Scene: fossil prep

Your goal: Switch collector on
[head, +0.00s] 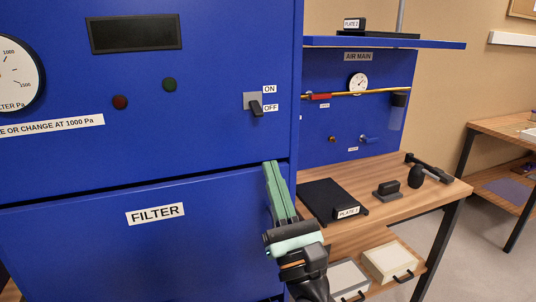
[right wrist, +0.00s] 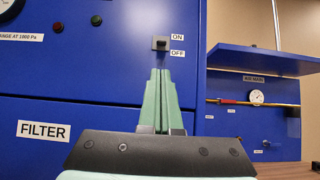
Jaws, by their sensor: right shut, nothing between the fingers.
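The collector is a large blue cabinet (head: 210,140). Its switch (head: 256,106) has a grey plate and a black lever, between labels ON above and OFF below. The lever tilts down toward OFF in the head view. The switch also shows in the right wrist view (right wrist: 160,43), just above my fingertips. My right gripper (head: 270,165) is shut and empty, its green fingers pointing up, below the switch and apart from it in the picture. How far the fingertips are from the panel is hard to tell. My left gripper is not in view.
A red lamp (head: 120,102) and a green lamp (head: 169,84) look unlit; the display (head: 137,34) is dark. The FILTER panel (head: 110,235) lies below. To the right stand a wooden bench (head: 385,210) with a black plate and tools, and a blue shelf (head: 430,44).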

